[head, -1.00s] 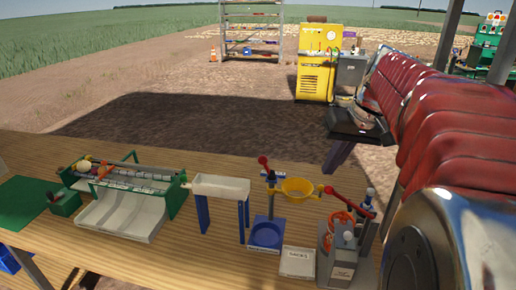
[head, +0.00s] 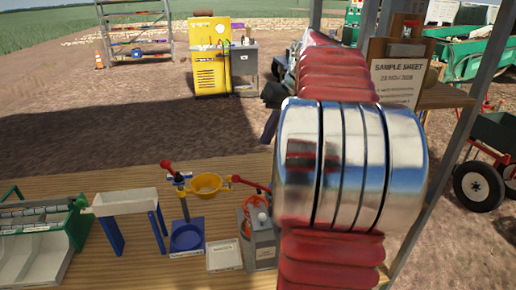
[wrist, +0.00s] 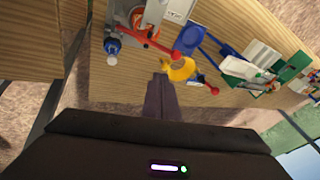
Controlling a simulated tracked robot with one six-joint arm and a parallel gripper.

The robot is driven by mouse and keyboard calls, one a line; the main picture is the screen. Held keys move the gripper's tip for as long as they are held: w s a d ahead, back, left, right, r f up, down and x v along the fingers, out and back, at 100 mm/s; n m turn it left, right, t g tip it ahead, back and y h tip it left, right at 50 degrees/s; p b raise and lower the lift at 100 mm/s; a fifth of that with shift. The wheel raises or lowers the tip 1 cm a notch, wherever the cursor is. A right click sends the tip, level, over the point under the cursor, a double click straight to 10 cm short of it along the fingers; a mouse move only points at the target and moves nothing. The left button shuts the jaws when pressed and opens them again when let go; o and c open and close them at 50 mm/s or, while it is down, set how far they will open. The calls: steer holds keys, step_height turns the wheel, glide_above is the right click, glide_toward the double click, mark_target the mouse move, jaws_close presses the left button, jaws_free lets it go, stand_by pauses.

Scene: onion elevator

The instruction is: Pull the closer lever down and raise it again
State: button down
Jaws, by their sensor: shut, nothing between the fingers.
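A grey machine (head: 261,240) with an orange coil stands on the wooden table, partly hidden by my arm in the head view. Its red lever (head: 250,184) sticks out to the left, with a red ball at its end; the lever also shows in the wrist view (wrist: 155,43). A second red lever (head: 171,172) rises from the blue stand (head: 187,235) beside a yellow funnel (head: 206,184). My gripper (wrist: 160,92) is shut and empty, pointing toward the table near the funnel and the machine's lever. It appears to touch neither lever.
A white tray on blue legs (head: 127,201) and a green sorter (head: 40,230) stand to the left. A flat pale pad (head: 223,256) lies between stand and machine. A post and a sample sheet board (head: 398,80) are at the right.

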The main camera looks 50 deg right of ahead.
glide_toward(246, 181)
steer(key=w+f, duration=0.1)
steer(key=w+d+f, duration=0.1)
steer(key=shift+w+d, duration=0.2)
steer(key=shift+w, duration=0.15)
steer(key=shift+w+a+f, duration=0.15)
steer(key=shift+a+f, duration=0.15)
steer(key=shift+a, duration=0.2)
steer(key=shift+w+a+f, duration=0.15)
steer(key=shift+a+f, duration=0.15)
steer(key=shift+a, duration=0.15)
steer(key=shift+w+a+f, duration=0.2)
steer(key=shift+a+f, duration=0.2)
steer(key=shift+a, duration=0.05)
steer(key=shift+f, duration=0.1)
